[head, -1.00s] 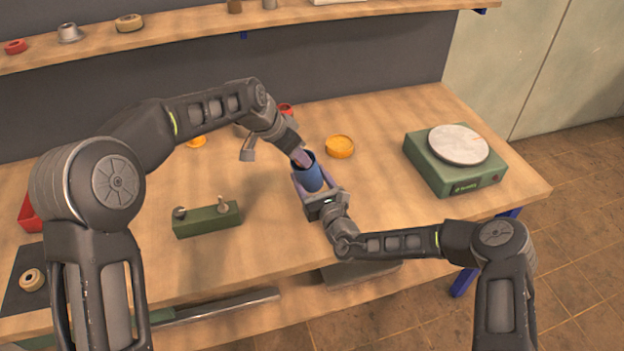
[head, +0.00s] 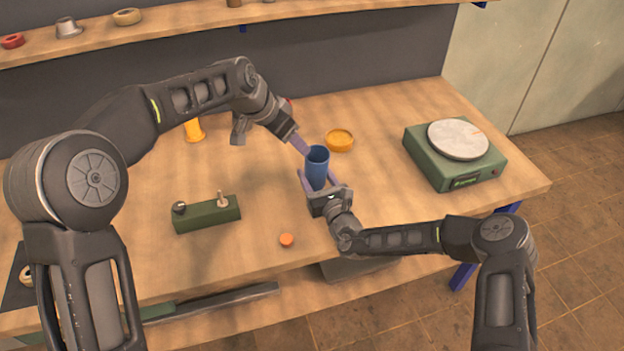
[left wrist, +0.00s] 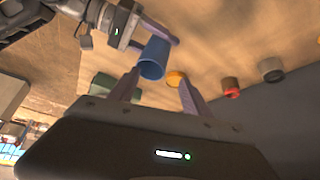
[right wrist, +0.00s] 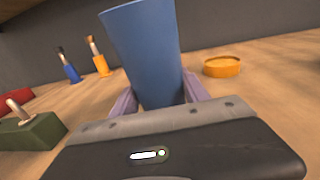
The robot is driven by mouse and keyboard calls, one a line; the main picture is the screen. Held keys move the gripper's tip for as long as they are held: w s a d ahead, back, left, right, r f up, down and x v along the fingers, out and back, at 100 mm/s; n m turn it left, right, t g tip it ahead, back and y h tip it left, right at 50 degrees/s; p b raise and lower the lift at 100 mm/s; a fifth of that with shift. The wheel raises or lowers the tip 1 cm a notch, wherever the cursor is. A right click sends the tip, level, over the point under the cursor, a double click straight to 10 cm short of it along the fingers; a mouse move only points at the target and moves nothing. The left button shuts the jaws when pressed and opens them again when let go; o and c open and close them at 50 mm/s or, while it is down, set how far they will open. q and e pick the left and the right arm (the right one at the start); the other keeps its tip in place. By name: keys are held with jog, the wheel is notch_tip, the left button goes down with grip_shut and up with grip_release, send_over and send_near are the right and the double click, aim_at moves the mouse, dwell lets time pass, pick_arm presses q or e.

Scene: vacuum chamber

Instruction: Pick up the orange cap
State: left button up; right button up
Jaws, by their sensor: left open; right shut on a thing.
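The orange cap (head: 287,240), a small disc, lies on the bench near its front edge in the head view. I cannot make it out in either wrist view. My right gripper (head: 318,183) is shut on a blue cup (head: 317,160), which it holds upright; the cup also fills the middle of the right wrist view (right wrist: 145,45). My left gripper (head: 300,144) is open and empty beside the cup's rim, up and to the left of it in the head view. The cap lies apart from both grippers, below and left of the right one.
A yellow-orange dish (head: 339,140) lies behind the cup. A green block with pegs (head: 207,214) stands left of the cap. A green scale (head: 455,160) is at the right. An orange upright item (head: 194,130) stands behind the left arm. The bench around the cap is clear.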

pick_arm(q)
jog(key=s+f+m+g+y, duration=0.2)
jog(key=s+f+m+g, duration=0.1)
jog(key=s+f, duration=0.35)
jog(key=m+g+y, duration=0.1)
jog(key=m+y, duration=0.1)
jog(key=m, duration=0.2)
send_over(286, 239)
notch_tip(286, 239, down, 2)
jog(key=f, duration=0.1)
jog(key=shift+w+a+r, duration=0.15)
jog(key=shift+a+r, duration=0.05)
jog(key=shift+r, duration=0.05)
jog(key=shift+f, duration=0.1)
notch_tip(286, 239, down, 7)
jog(key=shift+r, duration=0.15)
jog(key=shift+d+f, duration=0.15)
jog(key=shift+f, duration=2.45)
